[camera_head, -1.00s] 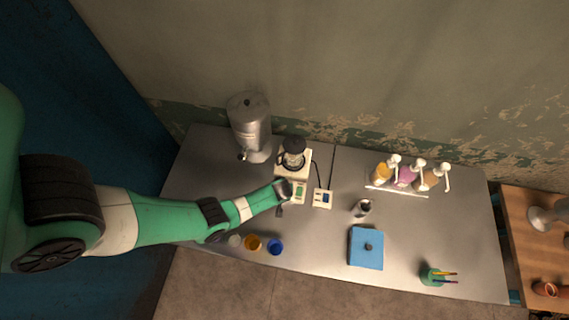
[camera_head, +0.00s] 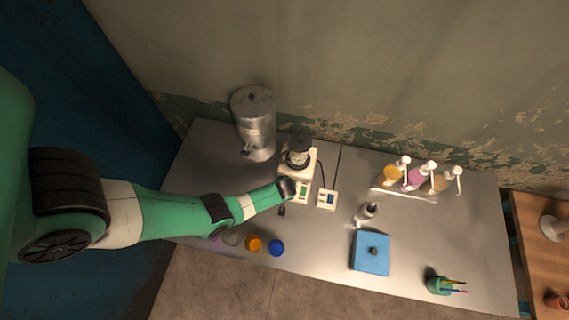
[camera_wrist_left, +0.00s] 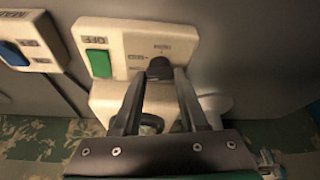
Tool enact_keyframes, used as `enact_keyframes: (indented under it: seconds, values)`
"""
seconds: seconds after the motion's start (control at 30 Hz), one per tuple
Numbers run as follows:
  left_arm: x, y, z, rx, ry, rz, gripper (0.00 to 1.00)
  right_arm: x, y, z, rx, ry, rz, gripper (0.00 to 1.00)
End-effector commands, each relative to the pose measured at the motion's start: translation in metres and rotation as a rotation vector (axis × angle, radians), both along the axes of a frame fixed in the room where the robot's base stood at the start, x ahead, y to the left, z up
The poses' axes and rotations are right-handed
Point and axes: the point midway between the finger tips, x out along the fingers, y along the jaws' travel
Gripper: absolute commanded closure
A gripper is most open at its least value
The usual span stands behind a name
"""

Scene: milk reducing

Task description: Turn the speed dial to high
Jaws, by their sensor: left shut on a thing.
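The speed dial (camera_wrist_left: 160,66) is a dark knob on a cream control panel (camera_wrist_left: 125,38) in the left wrist view. My left gripper (camera_wrist_left: 162,73) is shut on the dial, one finger at each side. Small markings surround the dial, but the fingers hide part of it and I cannot tell its setting. A green switch (camera_wrist_left: 99,64) by an OFF label is on the same panel. In the head view, the cream machine (camera_head: 312,160) carries a dark-topped jug (camera_head: 299,152). My left gripper (camera_head: 287,188) is at its front. My right gripper is not in view.
A box with a blue switch (camera_head: 327,198) stands right of the machine. A metal urn (camera_head: 254,125) is behind left. An orange cup (camera_head: 254,243) and a blue cup (camera_head: 276,247) are in front. A blue box (camera_head: 371,253) and pump bottles (camera_head: 414,178) are farther right.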

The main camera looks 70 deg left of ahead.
Motion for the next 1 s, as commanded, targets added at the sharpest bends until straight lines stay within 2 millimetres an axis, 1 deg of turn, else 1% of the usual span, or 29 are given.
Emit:
enact_keyframes:
  seconds: [0.27,0.47,0.67,1.0]
  values:
    - [-0.001,0.0,0.0,0.0,0.001,-0.016,1.0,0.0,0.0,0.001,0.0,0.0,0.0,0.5]
    - [-0.001,0.001,0.0,0.0,0.0,-0.082,1.0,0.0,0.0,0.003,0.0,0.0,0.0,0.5]
    - [-0.003,0.002,0.001,0.0,0.0,-0.217,1.0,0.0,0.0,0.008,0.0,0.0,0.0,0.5]
    - [-0.005,0.004,0.001,-0.001,-0.002,-0.527,1.0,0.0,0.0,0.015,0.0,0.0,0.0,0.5]
